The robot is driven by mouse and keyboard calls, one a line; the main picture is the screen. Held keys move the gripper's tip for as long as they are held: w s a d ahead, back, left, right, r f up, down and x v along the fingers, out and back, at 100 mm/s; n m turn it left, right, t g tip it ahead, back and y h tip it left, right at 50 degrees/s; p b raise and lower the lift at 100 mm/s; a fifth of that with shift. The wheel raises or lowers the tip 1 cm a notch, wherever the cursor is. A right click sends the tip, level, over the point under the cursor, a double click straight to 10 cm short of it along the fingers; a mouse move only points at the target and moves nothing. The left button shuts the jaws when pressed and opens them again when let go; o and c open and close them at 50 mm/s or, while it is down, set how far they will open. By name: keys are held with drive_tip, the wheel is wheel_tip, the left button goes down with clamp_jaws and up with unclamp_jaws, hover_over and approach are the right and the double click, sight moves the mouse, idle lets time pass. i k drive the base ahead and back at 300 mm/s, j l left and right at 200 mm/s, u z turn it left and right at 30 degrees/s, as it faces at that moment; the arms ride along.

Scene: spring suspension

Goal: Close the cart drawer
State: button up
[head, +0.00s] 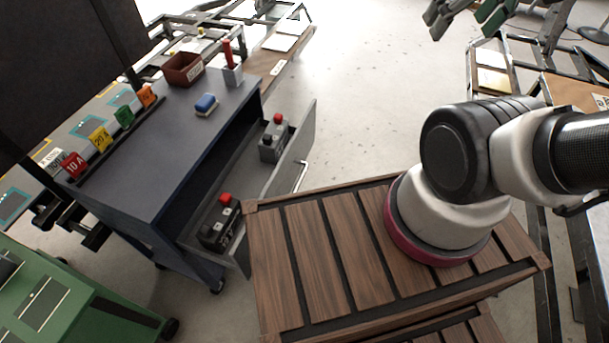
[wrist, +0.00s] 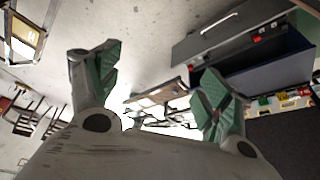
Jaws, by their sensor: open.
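The dark blue-grey cart (head: 165,150) stands left of centre in the head view. Its drawer (head: 290,158) is pulled out to the right, with a pale handle (head: 301,176) on its grey front.
A wooden slatted platform (head: 270,255) under my arm is close to the drawer's near corner. The cart top holds a brown bin (head: 183,70), a blue block (head: 206,104) and several coloured tags. A green cabinet (head: 75,300) stands lower left. Open floor (head: 365,100) lies right of the drawer.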

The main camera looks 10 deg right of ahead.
sight(245, 176)
drive_tip(key=u, duration=0.35)
drive_tip(key=k+j+u, duration=0.1)
drive_tip(key=j, duration=0.25)
drive_tip(key=k+j, duration=0.2)
drive_tip(key=j, duration=0.15)
drive_tip(key=k+j+u, duration=0.15)
drive_tip(key=j, duration=0.2)
